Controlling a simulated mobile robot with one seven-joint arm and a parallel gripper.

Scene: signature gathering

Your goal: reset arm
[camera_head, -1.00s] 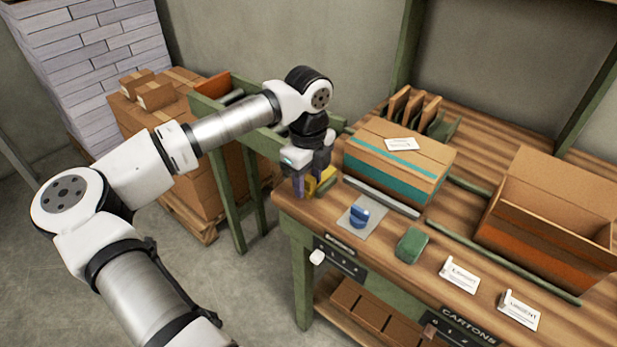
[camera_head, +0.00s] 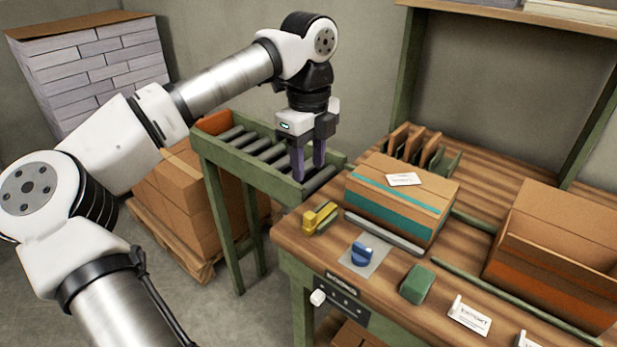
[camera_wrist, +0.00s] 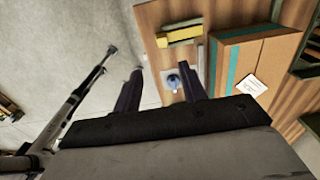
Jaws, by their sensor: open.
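My gripper (camera_head: 309,172) hangs from my raised arm, pointing down over the roller conveyor beside the left end of the workbench. Its two dark fingers are apart with nothing between them. In the wrist view my gripper (camera_wrist: 160,85) also shows its fingers spread, with the bench edge and floor below. A yellow object (camera_head: 320,217), perhaps a tape dispenser or stapler, lies on the bench's left corner, apart from the fingers. It also shows near the top of the wrist view (camera_wrist: 180,36).
The workbench (camera_head: 470,272) holds a teal-taped carton (camera_head: 402,198), a blue-handled item (camera_head: 362,253) on a grey plate, a green block (camera_head: 417,284), a white card (camera_head: 469,316) and an open carton (camera_head: 556,240). The roller conveyor (camera_head: 240,150) stands behind left; stacked boxes (camera_head: 175,200) stand beyond.

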